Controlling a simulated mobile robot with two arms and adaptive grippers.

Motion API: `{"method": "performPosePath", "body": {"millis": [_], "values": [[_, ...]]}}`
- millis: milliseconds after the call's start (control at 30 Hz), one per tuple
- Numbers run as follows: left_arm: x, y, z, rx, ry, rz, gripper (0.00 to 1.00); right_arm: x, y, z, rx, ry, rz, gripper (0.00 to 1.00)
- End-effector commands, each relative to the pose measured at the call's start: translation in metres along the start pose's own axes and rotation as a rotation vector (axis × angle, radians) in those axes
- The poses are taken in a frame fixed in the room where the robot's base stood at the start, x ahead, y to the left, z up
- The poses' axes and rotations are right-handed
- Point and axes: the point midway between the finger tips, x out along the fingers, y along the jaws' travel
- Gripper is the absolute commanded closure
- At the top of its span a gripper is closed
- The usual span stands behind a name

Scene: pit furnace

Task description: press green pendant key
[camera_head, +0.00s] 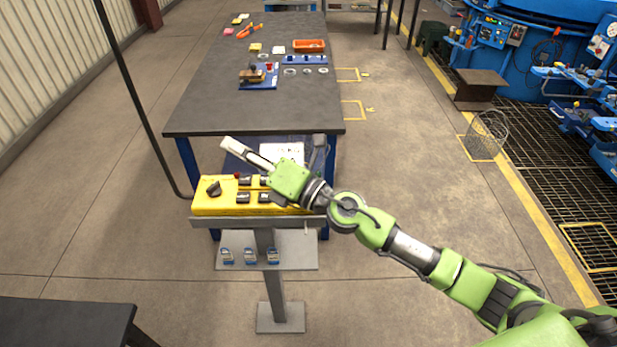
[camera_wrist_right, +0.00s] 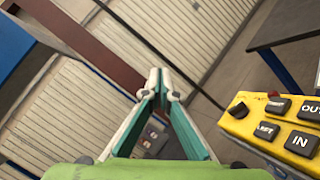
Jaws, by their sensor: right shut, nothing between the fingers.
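The yellow pendant (camera_head: 225,206) lies on top of a grey stand, with a black knob (camera_head: 213,188), a small red button (camera_head: 237,176) and several dark keys. No green key shows; my right arm covers part of the pendant's right side. My right gripper (camera_head: 228,143) is shut and empty, above and beyond the pendant's far edge, pointing to the upper left. In the right wrist view the closed fingertips (camera_wrist_right: 160,82) are apart from the pendant (camera_wrist_right: 248,125), which sits at the right with dark keys, two reading OUT and IN. My left gripper is out of view.
A dark workbench (camera_head: 215,105) with small parts and an orange tray (camera_head: 309,46) stands behind the pendant. The stand's lower shelf (camera_head: 300,250) holds three small blue items. Another dark table (camera_head: 60,320) is at lower left. Floor right of the bench is mostly clear.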

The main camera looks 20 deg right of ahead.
Motion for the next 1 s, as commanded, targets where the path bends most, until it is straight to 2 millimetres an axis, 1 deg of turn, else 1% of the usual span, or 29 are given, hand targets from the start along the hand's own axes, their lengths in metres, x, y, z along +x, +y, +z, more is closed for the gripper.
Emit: {"method": "performPosePath", "body": {"millis": [33,67,100,167,233,267,300,367,400,533,600,700,833,1000], "values": [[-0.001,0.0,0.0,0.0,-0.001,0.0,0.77,0.006,0.006,-0.005,-0.146,0.088,0.02,1.0],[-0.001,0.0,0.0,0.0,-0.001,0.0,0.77,0.008,0.007,-0.011,-0.233,0.144,0.028,1.0],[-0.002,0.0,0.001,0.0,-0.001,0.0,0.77,0.009,0.005,-0.018,-0.349,0.219,0.032,1.0],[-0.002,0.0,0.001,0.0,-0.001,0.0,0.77,0.007,-0.004,-0.025,-0.522,0.329,0.028,1.0],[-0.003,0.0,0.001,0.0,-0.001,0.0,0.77,0.001,-0.024,-0.026,-0.718,0.459,0.002,1.0],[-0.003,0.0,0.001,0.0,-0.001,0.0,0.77,-0.003,-0.034,-0.023,-0.802,0.512,-0.015,1.0],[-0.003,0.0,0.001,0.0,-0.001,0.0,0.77,-0.009,-0.05,-0.016,-0.911,0.584,-0.046,1.0],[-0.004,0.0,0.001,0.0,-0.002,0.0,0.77,-0.021,-0.074,-0.001,-1.057,0.686,-0.1,1.0],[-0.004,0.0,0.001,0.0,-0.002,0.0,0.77,-0.029,-0.088,0.01,-1.135,0.742,-0.137,1.0],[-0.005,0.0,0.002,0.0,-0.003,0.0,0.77,-0.051,-0.121,0.05,-1.32,0.88,-0.25,1.0],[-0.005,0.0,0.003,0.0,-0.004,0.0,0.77,-0.062,-0.133,0.069,-1.386,0.933,-0.304,1.0],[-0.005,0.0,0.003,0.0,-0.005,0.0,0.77,-0.073,-0.145,0.09,-1.45,0.986,-0.363,1.0],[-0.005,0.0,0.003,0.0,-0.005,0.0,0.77,-0.082,-0.151,0.106,-1.492,1.022,-0.405,1.0],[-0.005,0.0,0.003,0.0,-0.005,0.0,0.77,-0.085,-0.154,0.11,-1.503,1.034,-0.418,1.0]]}}
